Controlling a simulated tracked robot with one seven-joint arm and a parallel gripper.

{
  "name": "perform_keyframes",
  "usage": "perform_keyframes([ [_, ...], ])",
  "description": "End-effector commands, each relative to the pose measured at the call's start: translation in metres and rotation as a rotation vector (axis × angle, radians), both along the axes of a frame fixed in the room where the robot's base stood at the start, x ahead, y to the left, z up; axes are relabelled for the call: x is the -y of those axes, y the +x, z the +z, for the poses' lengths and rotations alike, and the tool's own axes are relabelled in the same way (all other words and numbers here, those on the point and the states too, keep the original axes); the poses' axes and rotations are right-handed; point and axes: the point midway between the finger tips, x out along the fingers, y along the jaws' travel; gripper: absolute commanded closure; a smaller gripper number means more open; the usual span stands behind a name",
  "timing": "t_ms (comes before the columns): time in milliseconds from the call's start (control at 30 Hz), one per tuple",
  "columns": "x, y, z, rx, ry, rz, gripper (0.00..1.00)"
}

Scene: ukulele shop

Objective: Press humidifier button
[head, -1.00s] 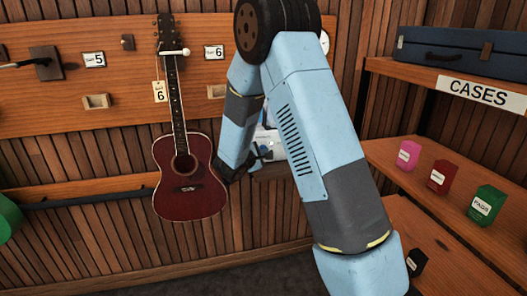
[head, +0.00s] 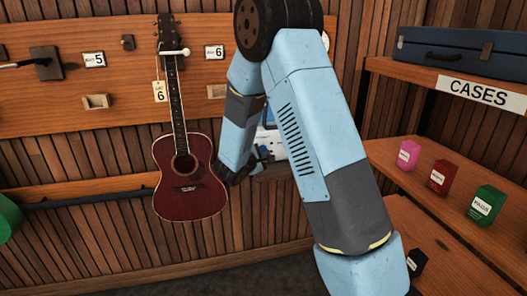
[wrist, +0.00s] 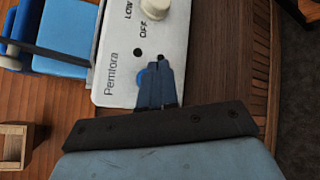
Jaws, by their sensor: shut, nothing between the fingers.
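The humidifier (wrist: 118,92) is a white box lettered "Pemlora" in the wrist view. It has a cream knob (wrist: 155,8) by the words LOW and OFF.
A red guitar (head: 183,178) hangs on the wall close left of my wrist. A shelf on the right holds a blue case (head: 455,52) and several small boxes. In the wrist view a blue object (wrist: 66,48) lies left of the humidifier, and a wooden block (wrist: 14,146) below that.

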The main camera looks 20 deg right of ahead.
Motion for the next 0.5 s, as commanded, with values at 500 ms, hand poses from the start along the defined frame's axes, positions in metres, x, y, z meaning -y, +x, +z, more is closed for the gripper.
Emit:
perform_keyframes([
  [500,0.000,-0.027,0.000,-0.002,0.000,0.001,1.00],
])
